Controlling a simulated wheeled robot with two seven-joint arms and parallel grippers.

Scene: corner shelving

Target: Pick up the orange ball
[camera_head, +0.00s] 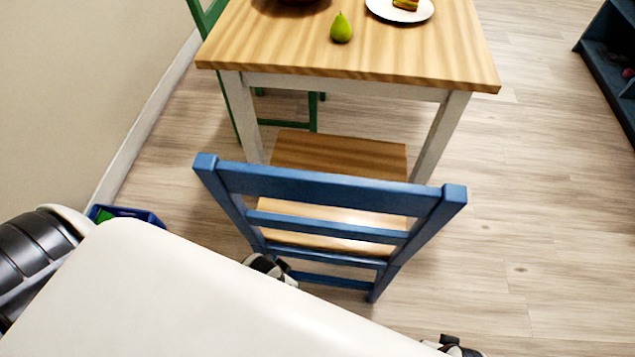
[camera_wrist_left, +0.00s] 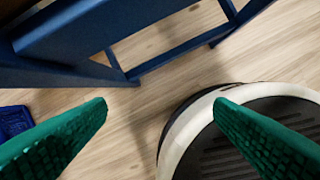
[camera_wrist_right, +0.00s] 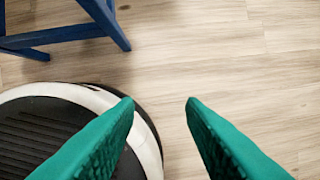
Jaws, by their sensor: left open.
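No orange ball shows in any view. My left gripper (camera_wrist_left: 161,103) is open, its green fingertips wide apart with nothing between them. It is above the floor beside the blue chair. My right gripper (camera_wrist_right: 160,102) is open and empty above the wooden floor, with the chair's legs at the upper left of its view. In the head view, my white body part hides most of both arms and the lower left.
A blue chair (camera_head: 330,187) stands against a wooden table (camera_head: 260,45) with a green pear (camera_head: 341,28) and a white plate (camera_head: 375,8). A blue bin (camera_head: 148,216) is at the left by the wall. A dark shelf (camera_head: 600,75) stands far right. Floor at right is clear.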

